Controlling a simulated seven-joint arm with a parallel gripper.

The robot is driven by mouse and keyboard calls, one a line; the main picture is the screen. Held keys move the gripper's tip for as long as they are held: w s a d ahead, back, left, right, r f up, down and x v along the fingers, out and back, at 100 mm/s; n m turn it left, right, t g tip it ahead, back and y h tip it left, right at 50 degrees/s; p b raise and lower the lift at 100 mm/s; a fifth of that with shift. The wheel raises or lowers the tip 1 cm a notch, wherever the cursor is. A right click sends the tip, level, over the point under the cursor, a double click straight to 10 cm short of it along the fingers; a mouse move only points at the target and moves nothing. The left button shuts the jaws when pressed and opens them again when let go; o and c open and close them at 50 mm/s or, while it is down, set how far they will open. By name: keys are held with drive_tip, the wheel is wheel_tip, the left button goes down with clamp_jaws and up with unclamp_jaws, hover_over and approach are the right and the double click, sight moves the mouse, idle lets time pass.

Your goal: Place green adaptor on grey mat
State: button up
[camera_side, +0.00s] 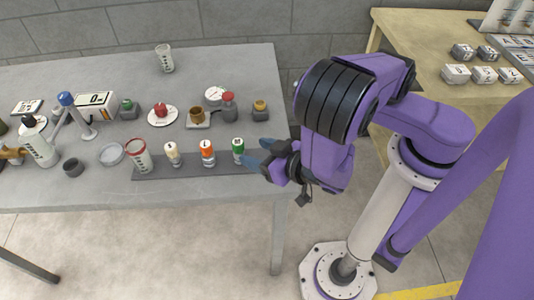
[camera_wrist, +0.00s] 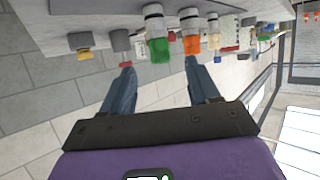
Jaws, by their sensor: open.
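A small white piece with a green band (camera_side: 238,150), which looks like the green adaptor, stands upright at the right part of the grey mat (camera_side: 190,171) in the side view. In the wrist view the green-banded piece (camera_wrist: 159,48) appears between the fingertips in the picture, beyond them. My gripper (camera_side: 259,153) is low at the right end of the mat, with its blue fingers pointing left toward the green piece. My gripper (camera_wrist: 159,66) is open and empty in the wrist view. A grey pot with a green part (camera_side: 128,108) stands further back.
Pots and discs fill the row behind, including a red-topped pot (camera_side: 229,107). The table's back right is clear.

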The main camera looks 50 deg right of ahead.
drive_tip(key=shift+v, duration=1.25)
drive_tip(key=shift+s+a+f+g, duration=0.2)
drive_tip(key=shift+f+g, duration=0.15)
drive_tip(key=shift+g, duration=0.25)
drive_tip(key=s+a+r+n+g+y, duration=0.3)
drive_tip(key=s+a+n+g+y, duration=0.1)
drive_tip(key=s+g, duration=0.65)
drive_tip(key=d+r+n+g+h, duration=0.1)
drive_tip(key=d+r+n, duration=0.3)
drive_tip(key=d+r, duration=0.2)
drive_tip(key=d+r+n+h, duration=0.2)
drive_tip(key=d+r+n, duration=0.2)
drive_tip(key=d, duration=0.7)
wheel_tip(320, 180, up, 3)
drive_tip(key=shift+s+d+f+n+g+h, duration=0.2)
drive_tip(key=shift+s+d+n+g+h, duration=0.05)
drive_tip(key=shift+s+n+g+h, duration=0.1)
